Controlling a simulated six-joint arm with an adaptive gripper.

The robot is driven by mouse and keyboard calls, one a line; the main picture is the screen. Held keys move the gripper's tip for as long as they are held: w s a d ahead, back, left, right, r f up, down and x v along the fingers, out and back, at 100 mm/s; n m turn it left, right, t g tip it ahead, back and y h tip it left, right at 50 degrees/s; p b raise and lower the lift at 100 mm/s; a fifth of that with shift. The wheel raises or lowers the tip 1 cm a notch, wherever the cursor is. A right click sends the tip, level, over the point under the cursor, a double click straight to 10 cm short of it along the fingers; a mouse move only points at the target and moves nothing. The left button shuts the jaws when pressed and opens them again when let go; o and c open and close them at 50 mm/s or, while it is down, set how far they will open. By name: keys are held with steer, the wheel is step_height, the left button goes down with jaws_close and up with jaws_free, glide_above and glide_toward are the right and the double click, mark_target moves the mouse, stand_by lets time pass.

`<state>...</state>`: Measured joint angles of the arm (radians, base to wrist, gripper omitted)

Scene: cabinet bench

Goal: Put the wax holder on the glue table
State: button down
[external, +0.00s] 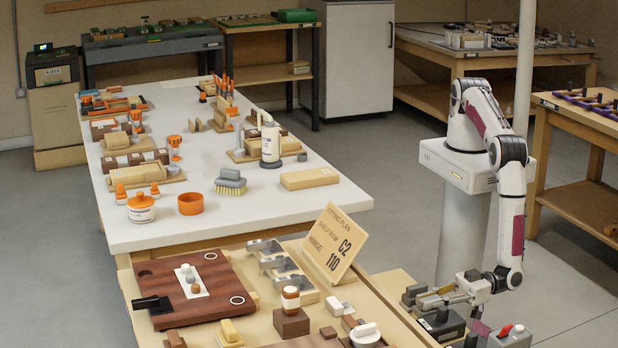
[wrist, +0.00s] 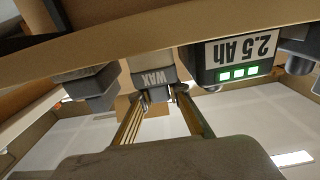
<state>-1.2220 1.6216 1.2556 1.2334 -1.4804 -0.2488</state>
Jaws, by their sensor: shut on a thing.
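The wax holder is a grey block with a pale upper part marked WAX (wrist: 155,80). In the wrist view it sits between the tips of my gripper (wrist: 160,100), whose two brass-coloured fingers are shut on it. In the external view my gripper (external: 436,299) is at the lower right, low over the bench corner among grey blocks; I cannot tell which part there is the holder or whether it is lifted. The long white-topped table (external: 235,205) at the left of centre carries a white glue bottle (external: 270,144), and appears to be the glue table.
A battery marked 2.5 Ah (wrist: 235,57) is close on the right in the wrist view, and another grey block (wrist: 90,85) is on the left. A sloped sign (external: 333,243) stands between my gripper and the white table. The white table's front has bare room.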

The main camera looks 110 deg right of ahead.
steer(key=shift+f, duration=0.1)
steer(key=c, duration=1.9)
jaws_free()
steer(key=shift+s, duration=6)
steer(key=shift+w+r, duration=0.1)
steer(key=shift+r, duration=0.1)
